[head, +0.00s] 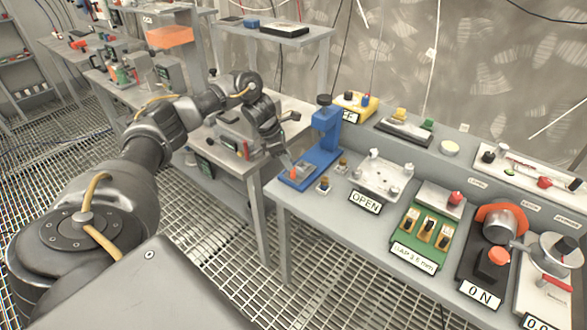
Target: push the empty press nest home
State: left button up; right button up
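A blue press (326,135) with an upright column and a dark top knob stands at the left end of the grey bench. A small grey and orange piece, which looks like the press nest (299,172), sits at the front of its blue base. I cannot make out how far in it sits. My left gripper (288,160) reaches down from the left, its tip just behind and above that piece. Whether they touch is unclear, and the fingers are too small to judge. My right gripper is not in view.
Small brass-topped parts (323,185) stand beside the press. To the right are a plate with an OPEN sign (365,202), a green fixture (428,232) and an ON unit (481,293). A lower grey table (225,150) stands to the left, with a gap between.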

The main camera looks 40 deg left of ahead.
aim_at(300, 168)
pick_arm(q)
jog(key=p+x, duration=0.1)
jog(key=x, duration=0.5)
grip_shut()
